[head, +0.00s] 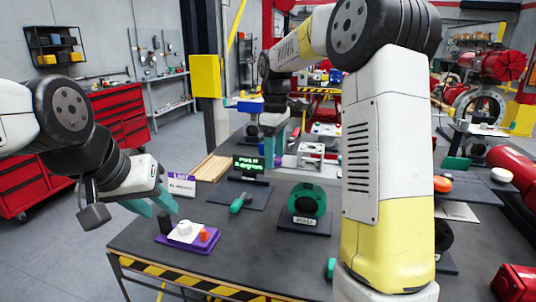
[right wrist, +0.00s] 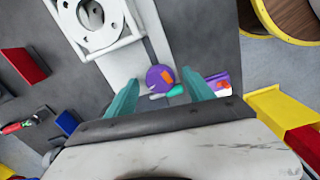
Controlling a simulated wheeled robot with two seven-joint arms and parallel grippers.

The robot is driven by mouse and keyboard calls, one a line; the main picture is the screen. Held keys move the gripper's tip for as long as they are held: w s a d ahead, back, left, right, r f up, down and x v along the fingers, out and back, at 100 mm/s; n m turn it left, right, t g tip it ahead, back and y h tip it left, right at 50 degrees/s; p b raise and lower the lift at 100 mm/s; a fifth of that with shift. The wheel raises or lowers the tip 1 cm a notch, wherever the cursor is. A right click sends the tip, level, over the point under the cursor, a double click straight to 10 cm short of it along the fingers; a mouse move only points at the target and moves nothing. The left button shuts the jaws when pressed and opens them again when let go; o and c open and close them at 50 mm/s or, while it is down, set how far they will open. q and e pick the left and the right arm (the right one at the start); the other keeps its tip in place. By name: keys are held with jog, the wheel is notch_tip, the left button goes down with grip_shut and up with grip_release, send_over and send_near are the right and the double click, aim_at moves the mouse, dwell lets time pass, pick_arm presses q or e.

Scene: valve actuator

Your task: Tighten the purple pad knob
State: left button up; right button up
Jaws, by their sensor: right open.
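In the right wrist view a round purple knob-like disc (right wrist: 153,79) with an orange mark lies between the teal fingertips of my right gripper (right wrist: 160,88). The fingers are open and apart from it. A small teal piece (right wrist: 175,91) and a light piece are beside the disc. In the head view my right gripper (head: 273,150) points down at the back of the table; the disc cannot be made out there.
A white bracket with a round opening (right wrist: 98,22) stands close to the disc. Bare table lies in front of the ring fixture.

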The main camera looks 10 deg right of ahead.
grip_shut()
jog(key=shift+m, duration=1.5)
grip_release()
jog(key=shift+r, duration=0.1)
notch_tip(320, 180, up, 7)
jog(key=shift+r, duration=0.3)
